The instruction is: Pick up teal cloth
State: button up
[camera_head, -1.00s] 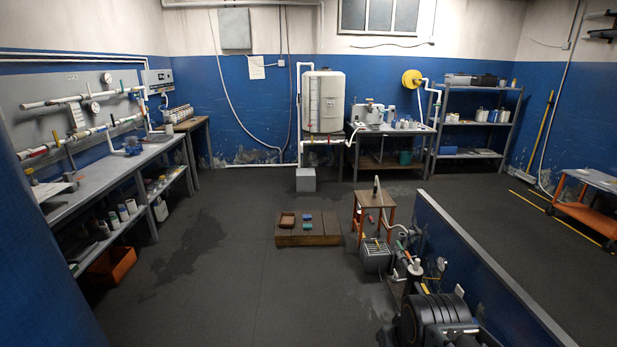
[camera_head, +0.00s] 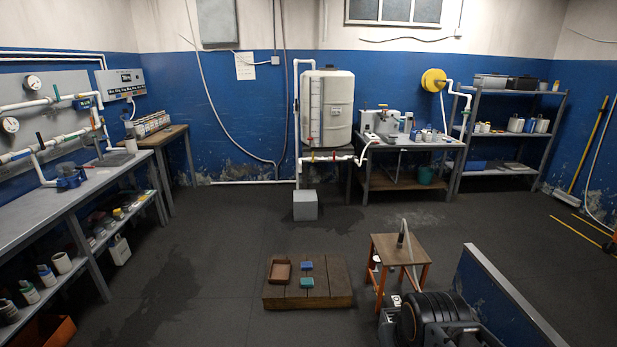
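A small teal cloth (camera_head: 307,283) lies flat on a low wooden pallet-like platform (camera_head: 340,289) on the floor, at the lower middle of the view. A small blue piece (camera_head: 306,266) lies just behind it, apart from it. A brown tray (camera_head: 280,271) sits to its left on the same platform.
A wooden stool (camera_head: 401,246) with orange legs stands right of the platform. A long workbench (camera_head: 75,200) runs along the left. The dark floor before the platform is clear.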

aim_at(306, 283)
jog(key=i, duration=2.15)
jog(key=u, duration=0.55)
jog(key=i, duration=0.75)
jog(key=u, duration=0.3)
